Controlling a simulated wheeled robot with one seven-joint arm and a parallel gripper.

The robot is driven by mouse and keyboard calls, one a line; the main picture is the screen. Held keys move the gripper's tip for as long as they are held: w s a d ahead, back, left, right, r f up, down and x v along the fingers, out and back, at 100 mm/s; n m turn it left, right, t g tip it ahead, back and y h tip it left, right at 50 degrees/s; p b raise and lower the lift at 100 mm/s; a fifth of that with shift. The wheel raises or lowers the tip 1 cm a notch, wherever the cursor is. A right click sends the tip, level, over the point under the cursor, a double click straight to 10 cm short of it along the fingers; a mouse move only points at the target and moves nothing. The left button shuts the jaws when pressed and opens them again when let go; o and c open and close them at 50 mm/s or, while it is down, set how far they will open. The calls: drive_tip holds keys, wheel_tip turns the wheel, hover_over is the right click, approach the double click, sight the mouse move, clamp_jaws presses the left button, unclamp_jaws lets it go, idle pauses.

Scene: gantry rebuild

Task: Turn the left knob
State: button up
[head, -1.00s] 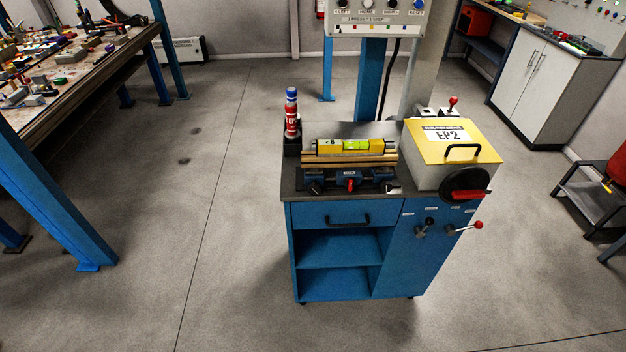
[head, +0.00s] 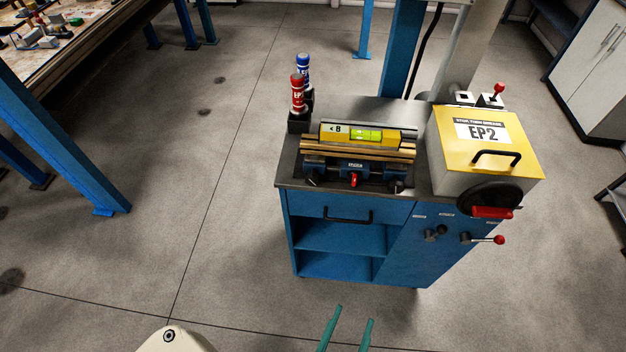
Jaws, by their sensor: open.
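On the right front panel of the blue cart (head: 345,205) sit two controls side by side. The left knob (head: 432,235) is a small dark and grey one. The one to its right is a lever (head: 483,239) with a red ball end pointing right. My gripper (head: 348,326) is at the bottom edge, its two teal fingers apart and empty. It is in front of the cart, below and left of the knob, well clear of it. Which way the knob is set is too small to tell.
A yellow-lidded box (head: 488,145) marked EP2 and a black handwheel (head: 488,197) overhang the knobs. A vise with a level (head: 360,135) and red (head: 298,95) and blue (head: 303,68) bottles stand on top. The floor before the cart is clear.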

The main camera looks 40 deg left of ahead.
drive_tip(key=w+a+r+n+y, duration=0.35)
drive_tip(key=w+a, duration=0.45)
drive_tip(key=a, duration=0.3)
drive_tip(key=y, duration=0.3)
approach(313, 181)
drive_tip(key=shift+h, duration=0.25)
drive_tip(key=x, duration=0.9)
drive_tip(key=shift+s+a, duration=0.1)
drive_tip(key=shift+s, duration=0.05)
drive_tip(key=c, duration=1)
